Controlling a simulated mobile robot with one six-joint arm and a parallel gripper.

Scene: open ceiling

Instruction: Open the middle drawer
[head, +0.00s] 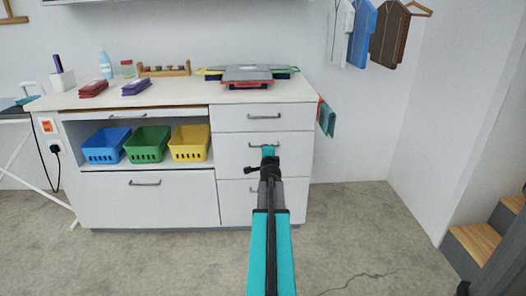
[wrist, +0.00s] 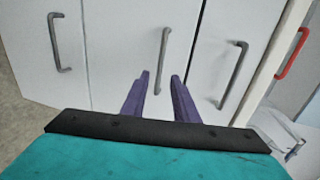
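The middle drawer (head: 230,154) is in the right-hand stack of the white cabinet and is closed. Its grey bar handle (head: 254,146) is partly hidden behind my gripper in the head view. In the wrist view, the middle drawer's handle (wrist: 164,50) runs nearly upright in the picture. My gripper (wrist: 160,75) is open, with its two purple fingers apart. The lower part of the handle appears in the gap between them, with no clear contact. I cannot tell whether the fingertips reach past the bar.
The top drawer handle (head: 264,116) and the bottom drawer handle (wrist: 58,42) lie on either side. Blue, green and yellow baskets (head: 189,143) stand in the open shelf at left. A teal cloth (head: 326,118) hangs at the cabinet's right side.

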